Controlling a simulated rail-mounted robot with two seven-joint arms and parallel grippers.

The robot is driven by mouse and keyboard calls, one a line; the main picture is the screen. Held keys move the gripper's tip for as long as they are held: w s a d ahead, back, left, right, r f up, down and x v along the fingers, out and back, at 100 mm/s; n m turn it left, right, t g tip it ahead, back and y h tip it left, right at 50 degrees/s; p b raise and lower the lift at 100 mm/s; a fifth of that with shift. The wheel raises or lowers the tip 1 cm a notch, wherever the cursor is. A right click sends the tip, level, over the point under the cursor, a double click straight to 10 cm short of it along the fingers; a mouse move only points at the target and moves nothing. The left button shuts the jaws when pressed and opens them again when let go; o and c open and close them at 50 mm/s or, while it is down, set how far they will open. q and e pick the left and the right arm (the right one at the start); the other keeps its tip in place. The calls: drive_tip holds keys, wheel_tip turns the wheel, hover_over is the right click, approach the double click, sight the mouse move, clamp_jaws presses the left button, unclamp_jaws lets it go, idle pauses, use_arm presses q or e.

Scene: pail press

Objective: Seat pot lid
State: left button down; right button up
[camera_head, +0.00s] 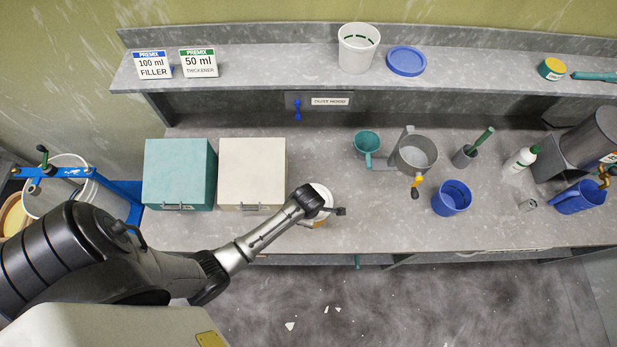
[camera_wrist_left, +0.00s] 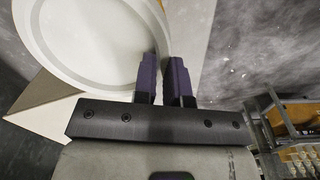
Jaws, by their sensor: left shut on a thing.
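A round white pot lid (camera_wrist_left: 85,35) with a raised rim fills the upper left of the left wrist view. It also shows in the head view (camera_head: 326,191), partly hidden by my wrist, near the counter's front edge. A little of a pot (camera_head: 320,223) with a yellowish-brown patch shows below it. My left gripper (camera_head: 340,211) reaches down there from the left. In the left wrist view its two purple fingers (camera_wrist_left: 164,70) are shut on the lid's rim. I cannot tell whether the lid sits flat on the pot. My right gripper is not in view.
A cream box (camera_head: 252,165) and a teal box (camera_head: 178,170) stand left of the pot. A white tub (camera_head: 357,47) and blue lid (camera_head: 407,60) are on the shelf.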

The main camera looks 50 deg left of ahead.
use_arm(q)
drive_tip(key=shift+f, duration=0.3)
drive_tip(key=shift+f+b, duration=0.65)
drive_tip(key=shift+f, duration=0.65)
drive_tip(key=c, duration=0.8)
unclamp_jaws()
drive_tip(key=shift+r+p, duration=0.75)
drive_tip(key=shift+r, duration=3.3)
